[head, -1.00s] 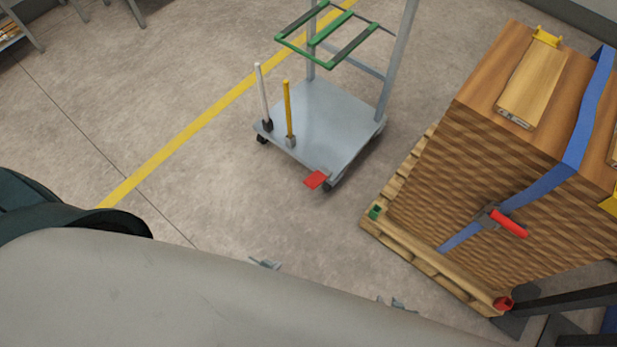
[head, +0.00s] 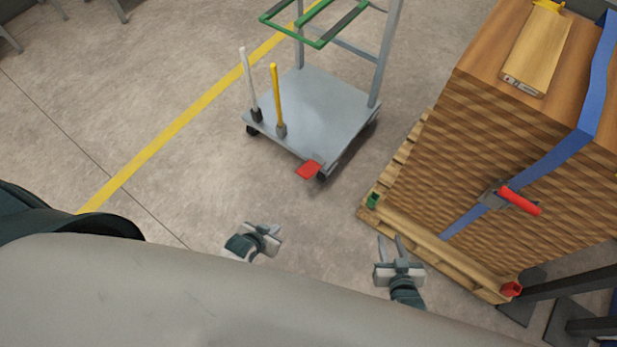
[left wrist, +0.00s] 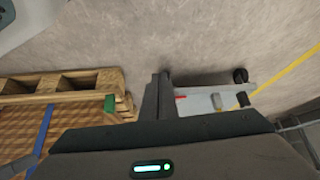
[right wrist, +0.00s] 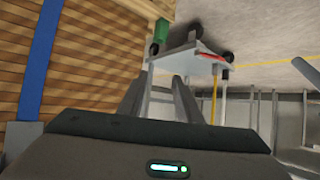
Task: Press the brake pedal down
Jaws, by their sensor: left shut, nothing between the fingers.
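The red brake pedal (head: 309,169) sticks out from the near lower edge of the grey cart (head: 335,110). It also shows small in the left wrist view (left wrist: 181,97) and in the right wrist view (right wrist: 210,56). My left gripper (head: 273,232) is shut and empty, apart from the pedal and nearer to me, a little to its left. My right gripper (head: 389,243) has its fingers apart with nothing between them. It is nearer to me than the pedal and to its right, close to the pallet.
A wooden pallet (head: 433,243) with a tall strapped wood stack (head: 500,130) stands at the right. A white post (head: 248,80) and a yellow post (head: 276,95) rise from the cart's left side. The floor between my grippers and the pedal is clear.

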